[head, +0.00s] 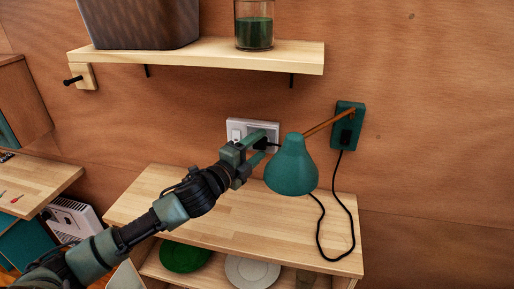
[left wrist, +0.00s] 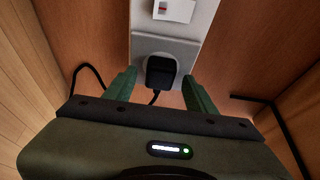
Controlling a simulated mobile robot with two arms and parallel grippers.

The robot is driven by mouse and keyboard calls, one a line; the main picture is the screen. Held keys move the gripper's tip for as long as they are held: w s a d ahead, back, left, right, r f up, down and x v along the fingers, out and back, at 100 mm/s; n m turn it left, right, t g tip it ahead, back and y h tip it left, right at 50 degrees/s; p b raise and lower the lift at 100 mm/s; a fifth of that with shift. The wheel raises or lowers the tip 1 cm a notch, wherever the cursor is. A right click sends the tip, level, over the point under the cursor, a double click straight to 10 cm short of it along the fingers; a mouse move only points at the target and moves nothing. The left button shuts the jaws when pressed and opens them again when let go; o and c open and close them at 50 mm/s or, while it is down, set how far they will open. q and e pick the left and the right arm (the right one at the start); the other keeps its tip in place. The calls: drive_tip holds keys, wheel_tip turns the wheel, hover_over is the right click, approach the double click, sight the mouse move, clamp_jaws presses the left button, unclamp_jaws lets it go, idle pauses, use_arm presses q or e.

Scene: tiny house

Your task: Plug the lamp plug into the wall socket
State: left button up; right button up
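The white wall socket (head: 236,124) is on the wooden wall above the counter. It also shows in the left wrist view (left wrist: 189,50). The black lamp plug (left wrist: 160,72) sits at the socket's round recess and looks seated in it, with its cord hanging below. My left gripper (head: 258,147) is at the socket. Its two fingers stand apart on either side of the plug, with visible gaps, so it is open and not gripping. The green lamp (head: 292,170) hangs from a wall mount right of the socket. My right gripper is in neither view.
A shelf (head: 200,58) with a dark basket (head: 140,22) and a green-filled glass (head: 254,25) is above the socket. A wooden counter (head: 240,215) is below. The lamp shade hangs close to the gripper's right, and the black cord (head: 353,225) loops over the counter.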

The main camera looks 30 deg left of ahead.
use_arm(q)
drive_tip(key=shift+f, duration=0.1)
drive_tip(key=shift+s+a, duration=0.1)
drive_tip(key=shift+s, duration=0.2)
drive_tip(key=s+b, duration=0.2)
drive_tip(key=s, duration=0.5)
drive_tip(key=shift+a+b, duration=0.3)
drive_tip(key=shift+a, duration=0.15)
drive_tip(key=shift+s, duration=0.1)
